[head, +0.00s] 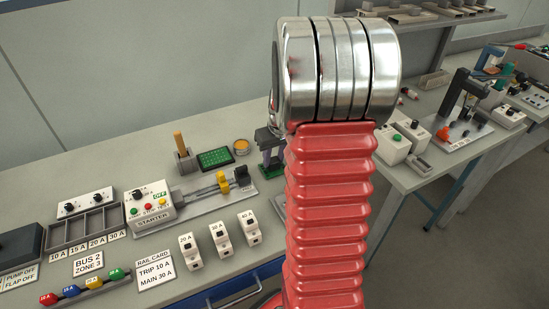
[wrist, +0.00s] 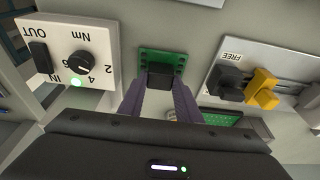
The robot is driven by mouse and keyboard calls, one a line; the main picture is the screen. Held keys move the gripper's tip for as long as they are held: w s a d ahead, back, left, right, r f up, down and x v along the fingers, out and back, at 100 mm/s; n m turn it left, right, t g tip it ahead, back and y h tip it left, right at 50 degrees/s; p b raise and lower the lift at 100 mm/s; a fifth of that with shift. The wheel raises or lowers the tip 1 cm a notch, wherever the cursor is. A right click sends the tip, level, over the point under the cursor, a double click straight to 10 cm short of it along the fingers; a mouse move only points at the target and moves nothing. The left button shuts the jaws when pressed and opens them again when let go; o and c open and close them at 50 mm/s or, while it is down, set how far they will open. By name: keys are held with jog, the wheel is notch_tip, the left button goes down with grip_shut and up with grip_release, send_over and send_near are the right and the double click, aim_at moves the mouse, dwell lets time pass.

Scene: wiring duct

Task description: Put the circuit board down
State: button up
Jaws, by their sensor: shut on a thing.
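A green circuit board (wrist: 146,58) with a dark block on it is between the tips of my gripper (wrist: 158,84) in the wrist view. The two purple-grey fingers are shut on it. In the head view, part of my gripper (head: 267,137) and some green of the held board (head: 271,158) show beside my red arm, which hides the rest. The board is over or near the grey bench; I cannot tell whether it touches. Another green board (head: 215,158) lies flat on the bench to the left, also in the wrist view (wrist: 220,118).
A rail plate (head: 205,194) with yellow and black clips (head: 224,182) stands close by; it also shows in the wrist view (wrist: 287,66). A white "Nm" box (wrist: 72,52) with a knob is at upper left there. A pen holder (head: 185,160) and orange-topped tin (head: 241,147) stand behind the rail plate.

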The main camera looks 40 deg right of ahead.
jog(key=shift+f, duration=0.25)
jog(key=o, duration=1.1)
jog(key=shift+o, duration=0.2)
jog(key=shift+r, duration=0.15)
jog(key=v, duration=1.2)
jog(key=s+a+r+n+t, duration=0.1)
jog(key=s+a+r, duration=0.15)
jog(key=a, duration=0.65)
jog(key=s+a+r+n, duration=0.1)
jog(key=a+r, duration=0.2)
jog(key=a, duration=0.6)
jog(key=s+a+n+t, duration=0.1)
jog(key=s+a, duration=0.8)
jog(key=a, duration=0.3)
jog(key=shift+s+a+r+t+y, duration=0.25)
jog(key=shift+s+r+t+y, duration=0.05)
jog(key=shift+t+y, duration=0.1)
